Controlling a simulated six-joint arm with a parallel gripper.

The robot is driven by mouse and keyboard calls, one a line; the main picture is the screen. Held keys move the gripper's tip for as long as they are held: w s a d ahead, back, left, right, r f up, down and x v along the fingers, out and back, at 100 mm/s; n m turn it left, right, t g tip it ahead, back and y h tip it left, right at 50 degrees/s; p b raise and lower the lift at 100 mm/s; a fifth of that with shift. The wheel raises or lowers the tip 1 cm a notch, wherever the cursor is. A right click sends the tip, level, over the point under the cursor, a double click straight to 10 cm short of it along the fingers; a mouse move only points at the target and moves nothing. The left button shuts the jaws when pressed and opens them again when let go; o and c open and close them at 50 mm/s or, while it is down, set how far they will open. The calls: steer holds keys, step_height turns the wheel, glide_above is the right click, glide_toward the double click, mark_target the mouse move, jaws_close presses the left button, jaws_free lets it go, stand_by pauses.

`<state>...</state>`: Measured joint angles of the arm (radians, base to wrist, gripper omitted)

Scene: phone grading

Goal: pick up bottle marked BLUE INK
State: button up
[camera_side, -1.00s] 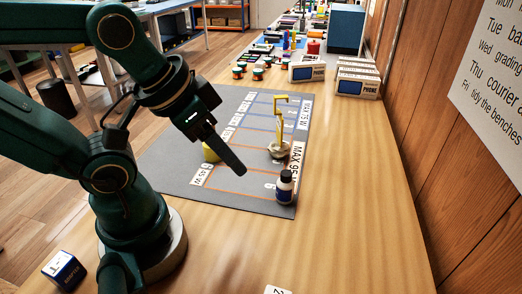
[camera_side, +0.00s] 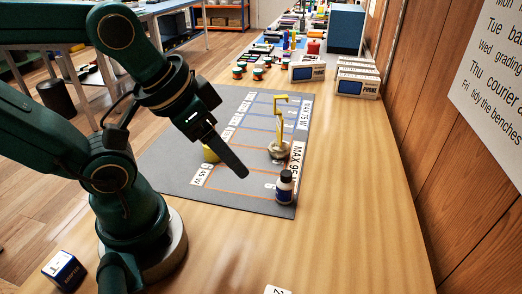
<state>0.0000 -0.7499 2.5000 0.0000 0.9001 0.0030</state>
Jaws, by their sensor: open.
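A small dark bottle with a black cap and a blue-and-white label (camera_side: 284,188) stands upright on the front right corner of the grey mat (camera_side: 240,198). Its label is too small to read. My gripper (camera_side: 240,172) is above the mat, to the left of the bottle and apart from it. It points down and to the right, and nothing shows between its fingers. One finger hides most of the other from this side.
A yellow hook-shaped stand on a round base (camera_side: 279,148) is behind the bottle. A yellow object (camera_side: 210,153) is partly hidden behind my gripper. White phone boxes (camera_side: 357,84) and small reels (camera_side: 257,74) lie farther back. A small adapter box (camera_side: 64,271) is at front left. The table right of the mat is clear.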

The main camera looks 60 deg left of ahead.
steer(key=a+f+m+g+y, duration=0.1)
steer(key=a+m+g+y, duration=0.1)
steer(key=a+m+y, duration=0.3)
steer(key=m+t+y, duration=0.3)
steer(key=m+y, duration=0.3)
steer(key=m, duration=1)
glide_above(285, 178)
steer(key=a, duration=0.5)
step_height(285, 178, down, 5)
steer(key=d+f+m+t, duration=0.1)
steer(key=d+f+m, duration=0.1)
steer(key=d+f+m+t, duration=0.1)
steer(key=d+f+m, duration=0.1)
steer(key=d+m, duration=0.1)
steer(key=shift+f+h, duration=0.3)
steer(key=shift+h, duration=0.1)
steer(key=shift+s+d+f+t, duration=0.15)
steer(key=shift+d+f+t, duration=0.1)
steer(key=shift+t, duration=0.05)
steer(key=shift+x, duration=2.45)
steer(key=shift+f, duration=0.1)
jaws_close()
